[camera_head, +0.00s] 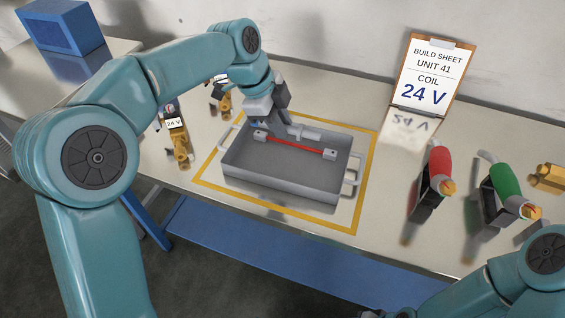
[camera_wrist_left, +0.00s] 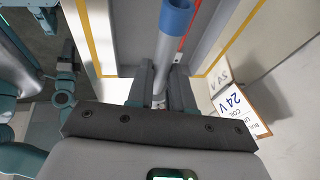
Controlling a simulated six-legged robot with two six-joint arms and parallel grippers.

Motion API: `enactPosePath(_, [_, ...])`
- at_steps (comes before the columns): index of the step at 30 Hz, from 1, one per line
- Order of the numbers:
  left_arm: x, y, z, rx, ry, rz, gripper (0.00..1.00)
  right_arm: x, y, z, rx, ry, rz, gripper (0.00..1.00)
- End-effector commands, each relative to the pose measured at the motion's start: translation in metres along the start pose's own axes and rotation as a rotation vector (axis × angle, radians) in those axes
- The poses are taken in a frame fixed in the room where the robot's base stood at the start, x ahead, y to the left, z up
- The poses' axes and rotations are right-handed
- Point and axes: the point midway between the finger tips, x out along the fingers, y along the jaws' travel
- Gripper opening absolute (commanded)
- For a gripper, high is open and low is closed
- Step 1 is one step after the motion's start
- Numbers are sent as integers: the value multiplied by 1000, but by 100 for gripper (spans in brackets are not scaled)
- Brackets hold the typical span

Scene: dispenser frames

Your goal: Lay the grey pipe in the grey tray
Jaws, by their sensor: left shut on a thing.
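The grey pipe (camera_head: 304,132) is in my left gripper (camera_head: 286,122), whose fingers are shut around it. The pipe is over the far part of the grey tray (camera_head: 280,190); whether it touches the tray I cannot tell. In the left wrist view the pipe (camera_wrist_left: 166,50) runs out between the fingers (camera_wrist_left: 160,92) and has a blue end. A red rod with grey ends (camera_head: 295,145) lies in the tray, close beside the pipe.
A yellow outline (camera_head: 300,222) surrounds the tray on the bench. Brass valves stand left of it, one with a 24 V label (camera_head: 175,124). A red-bodied part (camera_head: 437,165) and a green one (camera_head: 505,183) stand on the right. A build sheet (camera_head: 430,75) reads 24 V. A blue box (camera_head: 60,25) sits far left.

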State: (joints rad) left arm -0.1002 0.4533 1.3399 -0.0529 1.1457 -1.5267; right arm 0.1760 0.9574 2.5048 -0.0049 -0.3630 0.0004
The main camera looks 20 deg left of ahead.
Motion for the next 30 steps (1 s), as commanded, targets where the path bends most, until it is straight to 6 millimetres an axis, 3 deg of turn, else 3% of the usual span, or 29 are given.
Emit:
enactPosePath(1, [16, 5, 6, -2, 0, 4, 0, 5, 2, 0, 0, 0, 0, 48])
enactPosePath(6, [57, 14, 18, -1, 0, 4, 0, 8, 3, 0, 0, 0, 0, 48])
enactPosePath(18, [106, 25, 34, -2, 0, 2, 0, 11, 4, 0, 0, 0, 0, 48])
enactPosePath(22, [117, 27, 37, -1, 0, 0, 0, 11, 4, 0, 0, 0, 0, 48])
enactPosePath(30, [118, 27, 38, 0, 0, -1, 0, 12, 4, 0, 0, 0, 0, 48])
